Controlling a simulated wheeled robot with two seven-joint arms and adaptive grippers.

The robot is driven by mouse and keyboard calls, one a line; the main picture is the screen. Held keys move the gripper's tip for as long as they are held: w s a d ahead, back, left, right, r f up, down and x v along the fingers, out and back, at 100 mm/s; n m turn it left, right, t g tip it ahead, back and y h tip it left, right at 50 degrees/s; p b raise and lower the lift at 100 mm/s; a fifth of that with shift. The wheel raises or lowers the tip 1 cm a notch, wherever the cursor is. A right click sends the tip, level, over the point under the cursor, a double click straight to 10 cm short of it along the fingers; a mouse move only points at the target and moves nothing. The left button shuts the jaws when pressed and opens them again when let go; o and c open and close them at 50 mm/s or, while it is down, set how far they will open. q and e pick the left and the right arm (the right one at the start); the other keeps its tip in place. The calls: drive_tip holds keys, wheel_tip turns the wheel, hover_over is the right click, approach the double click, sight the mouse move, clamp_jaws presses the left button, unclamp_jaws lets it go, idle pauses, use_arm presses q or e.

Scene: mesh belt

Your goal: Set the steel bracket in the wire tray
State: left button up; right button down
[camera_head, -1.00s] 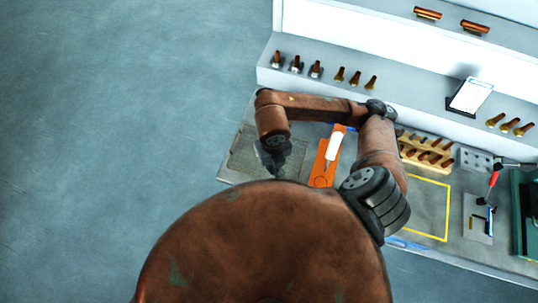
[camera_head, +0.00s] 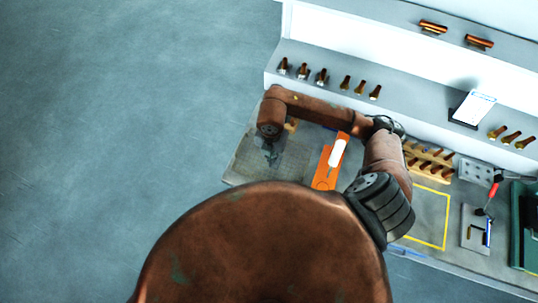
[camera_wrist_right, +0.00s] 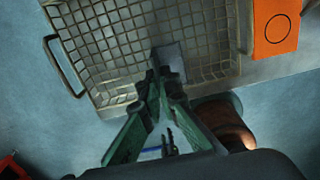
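The wire tray (camera_wrist_right: 105,55) is a beige mesh basket with a dark side handle, filling the upper left of the wrist view. In the head view the tray (camera_head: 243,160) lies at the bench's left end, partly under my right arm. My right gripper (camera_wrist_right: 163,80) has green fingers brought close together over the tray's near side. A small grey plate, seemingly the steel bracket (camera_wrist_right: 170,56), shows at the fingertips and looks gripped. Whether it touches the mesh is unclear. In the head view the right gripper (camera_head: 272,153) is small and dark. My left gripper is out of view.
An orange board with a white piece (camera_head: 328,168) lies right of the tray. A wooden rack (camera_head: 428,163), a yellow-outlined area (camera_head: 445,220) and a red-handled clamp (camera_head: 492,190) lie further right. A shelf with several small parts (camera_head: 345,82) runs behind.

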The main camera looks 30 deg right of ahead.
drive_tip(key=w+f, duration=0.2)
drive_tip(key=f, duration=0.1)
drive_tip(key=w+f, duration=0.1)
drive_tip(key=shift+w+d+f+p, duration=0.2)
drive_tip(key=shift+d+f+p, duration=0.1)
drive_tip(key=shift+d, duration=0.1)
drive_tip(key=shift+w+f, duration=0.15)
drive_tip(key=shift+f, duration=0.2)
wheel_tip(320, 180, down, 2)
drive_tip(key=shift+f+p, duration=0.1)
drive_tip(key=shift+p, duration=0.55)
drive_tip(key=shift+f, duration=0.2)
drive_tip(key=c, duration=2.6)
unclamp_jaws()
drive_tip(key=shift+f, duration=0.2)
drive_tip(key=shift+c, duration=0.2)
drive_tip(key=o, duration=0.5)
drive_tip(key=shift+r, duration=0.15)
